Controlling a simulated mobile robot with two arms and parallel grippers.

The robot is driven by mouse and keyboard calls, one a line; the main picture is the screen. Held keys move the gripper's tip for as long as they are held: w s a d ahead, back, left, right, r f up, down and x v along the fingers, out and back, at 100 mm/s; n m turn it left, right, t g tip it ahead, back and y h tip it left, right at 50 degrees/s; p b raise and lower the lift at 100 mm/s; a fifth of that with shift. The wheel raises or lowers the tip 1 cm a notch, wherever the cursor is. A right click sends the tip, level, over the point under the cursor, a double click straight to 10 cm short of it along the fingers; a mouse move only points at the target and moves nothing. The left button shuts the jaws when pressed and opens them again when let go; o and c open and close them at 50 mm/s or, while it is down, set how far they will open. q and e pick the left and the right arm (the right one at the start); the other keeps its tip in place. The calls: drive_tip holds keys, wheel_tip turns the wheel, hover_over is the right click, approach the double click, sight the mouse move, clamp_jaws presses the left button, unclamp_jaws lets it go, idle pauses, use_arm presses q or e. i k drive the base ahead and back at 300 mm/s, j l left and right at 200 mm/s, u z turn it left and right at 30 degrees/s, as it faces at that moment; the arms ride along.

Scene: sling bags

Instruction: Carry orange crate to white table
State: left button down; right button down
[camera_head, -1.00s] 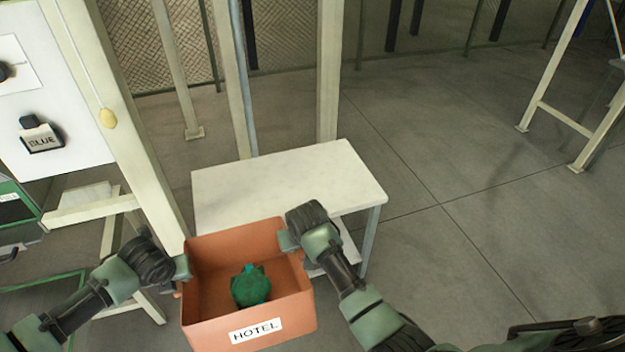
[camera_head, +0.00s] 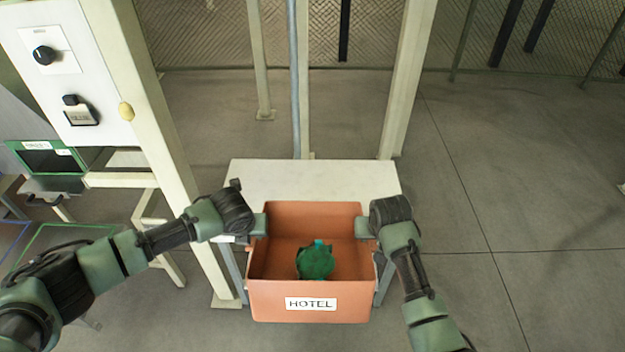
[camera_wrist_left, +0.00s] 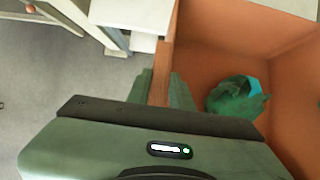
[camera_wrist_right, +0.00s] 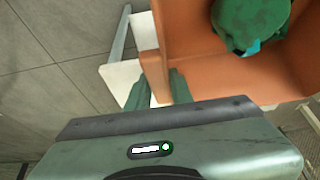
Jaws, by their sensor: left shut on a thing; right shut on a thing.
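The orange crate (camera_head: 310,300) with a HOTEL label hangs between my two grippers, in front of and partly overlapping the white table (camera_head: 290,175) in the head view. A green sling bag (camera_head: 315,262) lies inside it. My left gripper (camera_head: 258,226) is shut on the crate's left wall, and the wall shows between its fingers in the left wrist view (camera_wrist_left: 165,88). My right gripper (camera_head: 364,226) is shut on the right wall, also seen in the right wrist view (camera_wrist_right: 160,88). The crate hides the table's near edge.
A cream post (camera_head: 165,130) and a white panel (camera_head: 70,70) with a knob stand left of the table. More posts (camera_head: 408,80) rise behind it. A green-framed bin (camera_head: 50,158) is at far left. Floor (camera_head: 500,200) on the right is clear.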

sight(311, 197)
drive_tip(key=i, duration=1.15)
